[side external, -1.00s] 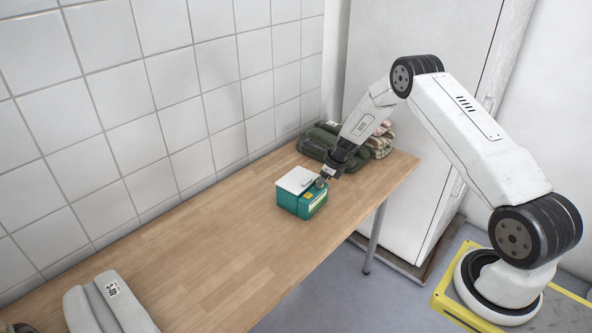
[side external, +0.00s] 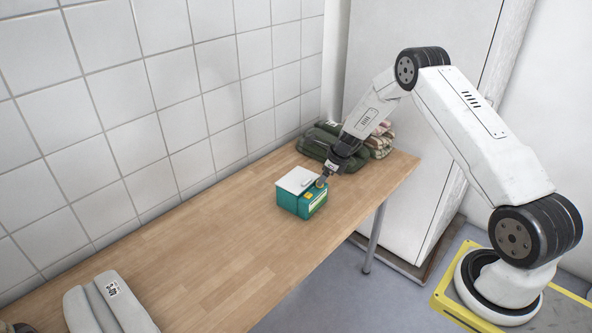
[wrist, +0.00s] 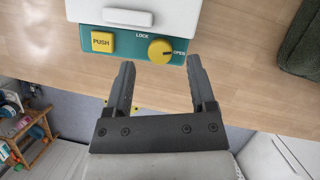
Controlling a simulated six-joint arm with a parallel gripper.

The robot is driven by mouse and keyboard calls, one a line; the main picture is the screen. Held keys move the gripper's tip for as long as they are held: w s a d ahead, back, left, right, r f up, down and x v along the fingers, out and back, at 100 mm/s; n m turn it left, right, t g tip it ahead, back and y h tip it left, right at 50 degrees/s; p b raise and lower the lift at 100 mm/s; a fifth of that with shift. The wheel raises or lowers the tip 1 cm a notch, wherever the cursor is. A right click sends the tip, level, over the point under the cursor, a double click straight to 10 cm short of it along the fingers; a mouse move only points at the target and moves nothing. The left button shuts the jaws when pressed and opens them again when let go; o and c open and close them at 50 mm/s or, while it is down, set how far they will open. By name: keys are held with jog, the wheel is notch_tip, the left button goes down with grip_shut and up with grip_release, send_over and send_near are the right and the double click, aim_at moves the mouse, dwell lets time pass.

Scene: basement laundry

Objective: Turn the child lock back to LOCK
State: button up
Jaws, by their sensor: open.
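A teal box (side external: 290,204) with a white lid (side external: 297,180) stands on the wooden worktop. In the wrist view its teal front panel (wrist: 128,46) carries a yellow square PUSH button (wrist: 102,42) and, to the right, a round yellow child lock knob (wrist: 160,50). LOCK is printed at the knob's upper left and OPEN at its right. The knob's dark mark points right, toward OPEN. My gripper (wrist: 162,64) is open and empty, its two fingertips just short of the panel, one to each side of the knob. The side view shows my gripper (side external: 323,180) close at the box's front.
Dark green folded cloths (side external: 322,143) and a checked cloth (side external: 379,141) lie behind my gripper at the worktop's far end. A grey object with a label (side external: 108,303) lies at the near end. The worktop (side external: 215,245) between is clear.

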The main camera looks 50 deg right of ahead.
jog(key=shift+v, duration=2.9)
jog(key=w+n+g, duration=0.1)
jog(key=n, duration=0.5)
jog(key=a+n, duration=0.1)
jog(key=n, duration=0.5)
jog(key=w+n+g, duration=0.1)
jog(key=n, duration=0.5)
jog(key=shift+w+a+n+g, duration=0.3)
jog(key=shift+a+n, duration=0.05)
jog(key=shift+n, duration=0.05)
jog(key=n, duration=0.3)
jog(key=shift+w+n, duration=0.15)
jog(key=shift+n, duration=0.15)
jog(key=n, duration=0.2)
jog(key=n+g+h, duration=0.1)
jog(key=n, duration=0.2)
jog(key=shift+w+r, duration=0.15)
jog(key=shift+w, duration=0.05)
jog(key=n, duration=0.4)
jog(key=shift+w+d+r+g+h, duration=0.1)
jog(key=shift+w+d+g+h, duration=0.1)
jog(key=shift+g+h, duration=0.15)
